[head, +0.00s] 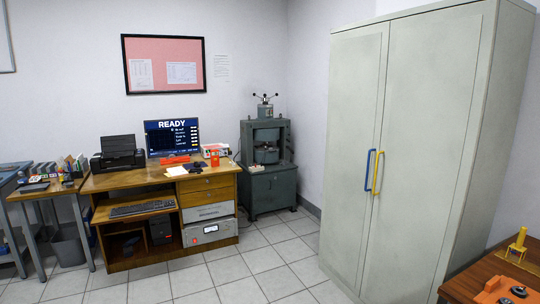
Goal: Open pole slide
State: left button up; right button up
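A grey-green machine (266,158) stands in the back corner, right of the desk. It has a heavy upright frame on a cabinet base and a small dark-knobbed handle (265,97) on top. A dark rounded part (266,147) sits inside its frame. I cannot tell which part, if any, is the pole slide, or whether there is a gap. Neither of my grippers is in view.
A wooden desk (185,185) holds a monitor reading READY (173,137) and a printer (118,152). A tall cabinet (415,150) with blue and yellow handles stands right. A brown table (462,284) with orange and yellow items is at lower right. Tiled floor (255,262) is clear.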

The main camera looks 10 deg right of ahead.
aim_at(270, 150)
jog(key=i+l+z, duration=0.1)
jog(key=i+l, duration=0.2)
jog(key=i, duration=0.15)
jog(key=i+l, duration=0.25)
jog(key=i, duration=0.15)
jog(key=i+u, duration=0.3)
jog(key=i, duration=0.3)
jog(key=i+l+u, duration=0.35)
jog(key=i, duration=0.25)
jog(key=i+z, duration=0.15)
jog(key=i, duration=0.35)
jog(key=i+j+z, duration=0.1)
jog(key=i, duration=0.4)
jog(key=i+j+z, duration=0.15)
jog(key=i, duration=0.35)
jog(key=i+j+z, duration=0.1)
jog(key=i+j, duration=0.15)
jog(key=i, duration=0.25)
jog(key=i+l+z, duration=0.25)
jog(key=i+z, duration=0.25)
jog(key=i, duration=0.55)
jog(key=i+j+z, duration=0.2)
jog(key=i+z, duration=0.3)
jog(key=i, duration=0.55)
